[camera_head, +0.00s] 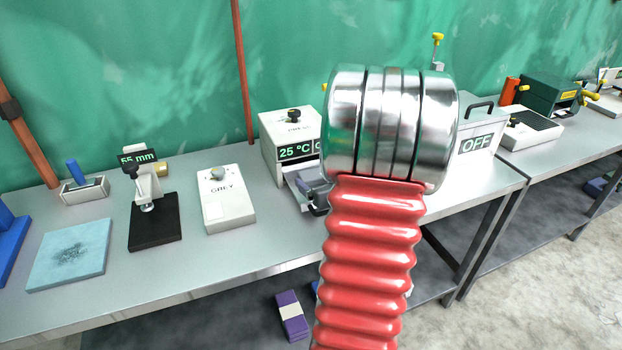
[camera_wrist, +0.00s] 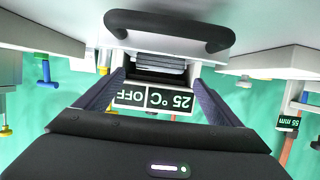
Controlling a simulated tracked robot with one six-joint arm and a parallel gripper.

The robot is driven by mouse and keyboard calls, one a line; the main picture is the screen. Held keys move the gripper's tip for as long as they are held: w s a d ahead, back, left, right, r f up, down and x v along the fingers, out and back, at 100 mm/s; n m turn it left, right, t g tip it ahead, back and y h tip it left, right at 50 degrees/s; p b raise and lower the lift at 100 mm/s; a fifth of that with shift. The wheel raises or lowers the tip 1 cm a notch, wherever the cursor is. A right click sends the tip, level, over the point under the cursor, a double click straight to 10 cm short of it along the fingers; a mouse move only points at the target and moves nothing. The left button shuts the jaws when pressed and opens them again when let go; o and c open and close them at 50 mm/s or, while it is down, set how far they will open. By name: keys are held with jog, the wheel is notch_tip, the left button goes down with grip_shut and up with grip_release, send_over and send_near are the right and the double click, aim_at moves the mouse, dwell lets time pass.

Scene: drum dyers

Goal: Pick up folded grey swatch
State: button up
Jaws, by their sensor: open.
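A grey layered piece that looks like the folded grey swatch (camera_wrist: 160,64) shows in the wrist view, in the open front of the white press, just behind the drawer's dark handle. My gripper (camera_wrist: 158,78) is open, with one dark finger on each side of this grey piece. I cannot tell whether the fingers touch it. The press (camera_head: 290,132) reads 25 °C in the head view, and its display (camera_wrist: 152,98) reads 25 °C OFF, upside down, in the wrist view. In the head view my arm hides most of the press front and my gripper.
The dark drawer handle (camera_wrist: 168,30) lies close in front of my fingers. On the bench (camera_head: 180,275) stand a white GREY box (camera_head: 227,205), a 55 mm gauge on a black base (camera_head: 153,232) and a light blue pad (camera_head: 68,255). A white OFF box (camera_head: 478,135) stands right of my arm.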

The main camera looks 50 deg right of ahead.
aim_at(314, 175)
jog(key=shift+x, duration=1)
jog(key=shift+x, duration=2.6)
jog(key=shift+f, duration=0.15)
jog(key=shift+c, duration=0.4)
jog(key=c, duration=1.1)
